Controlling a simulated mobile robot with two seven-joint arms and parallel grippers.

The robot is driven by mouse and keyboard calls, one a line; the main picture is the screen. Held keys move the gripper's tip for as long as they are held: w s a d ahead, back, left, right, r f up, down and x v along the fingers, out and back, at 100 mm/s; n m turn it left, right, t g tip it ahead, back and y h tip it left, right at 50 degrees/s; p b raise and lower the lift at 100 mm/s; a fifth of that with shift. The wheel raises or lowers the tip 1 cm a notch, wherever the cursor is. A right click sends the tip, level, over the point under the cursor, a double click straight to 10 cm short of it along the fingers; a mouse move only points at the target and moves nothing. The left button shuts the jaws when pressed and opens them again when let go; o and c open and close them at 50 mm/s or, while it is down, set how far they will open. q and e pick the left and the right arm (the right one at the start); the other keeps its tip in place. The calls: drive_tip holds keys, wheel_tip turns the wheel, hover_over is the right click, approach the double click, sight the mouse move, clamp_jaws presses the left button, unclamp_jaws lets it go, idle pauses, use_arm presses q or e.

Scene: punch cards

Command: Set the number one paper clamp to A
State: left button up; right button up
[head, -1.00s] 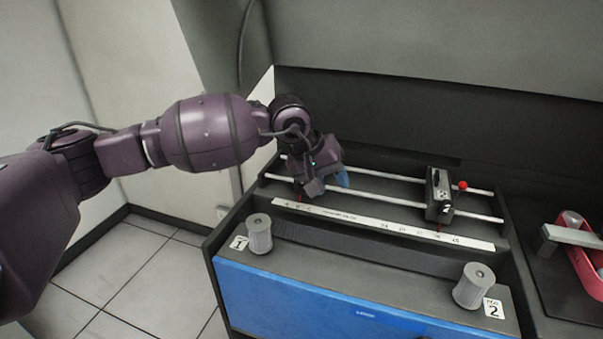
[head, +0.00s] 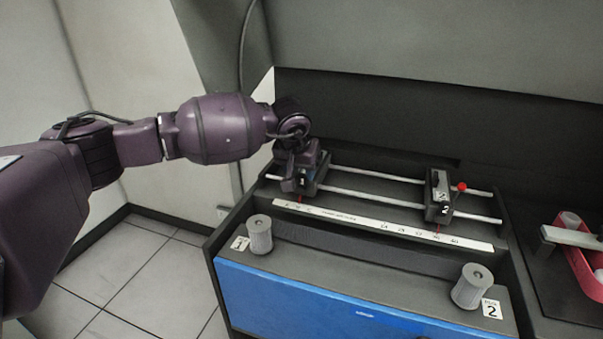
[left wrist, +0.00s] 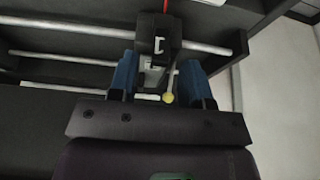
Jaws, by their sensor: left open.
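The number one paper clamp (head: 303,182) is a dark block at the left end of two silver rails, partly hidden behind my left gripper (head: 291,168) in the head view. In the left wrist view the black clamp block (left wrist: 157,35) lies just ahead of and between the blue fingertips of my left gripper (left wrist: 158,70). The fingers stand apart, and I cannot tell whether they touch it. A lever with a yellow knob (left wrist: 168,98) shows between them. The white scale (head: 380,225) runs in front of the rails; its left-end letters are too small to read surely.
The number two clamp (head: 439,196), with a red-knobbed lever, sits at the right on the rails. A red tray (head: 582,262) is at far right. The rails between the clamps are clear.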

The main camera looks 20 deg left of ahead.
use_arm(q)
drive_tip(key=shift+x, duration=1.15)
drive_tip(key=shift+c, duration=0.3)
